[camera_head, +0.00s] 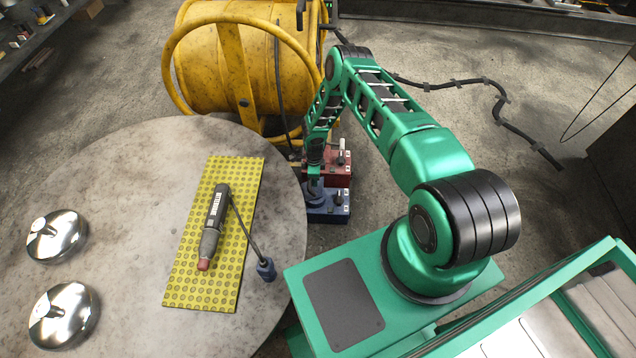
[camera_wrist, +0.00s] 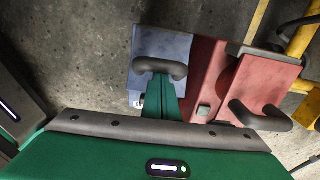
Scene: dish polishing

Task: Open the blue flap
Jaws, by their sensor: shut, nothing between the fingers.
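The blue flap (camera_wrist: 160,45) shows in the wrist view as a blue panel with a dark grey loop handle (camera_wrist: 160,67). In the head view, the blue box (camera_head: 325,207) stands on the floor just right of the round table, partly hidden by my arm. My gripper (camera_wrist: 164,88) is shut and empty. Its green fingertips reach the handle and seem to sit at or inside the loop; the exact contact is hidden. I cannot tell from these views how far the flap is open.
A red box (camera_head: 330,168) with its own handle adjoins the blue one. The yellow drum (camera_head: 225,60) stands behind. The round table (camera_head: 120,180) at left holds a yellow mat (camera_head: 190,285), a polishing tool (camera_head: 214,222) and two shiny metal dishes (camera_head: 57,237).

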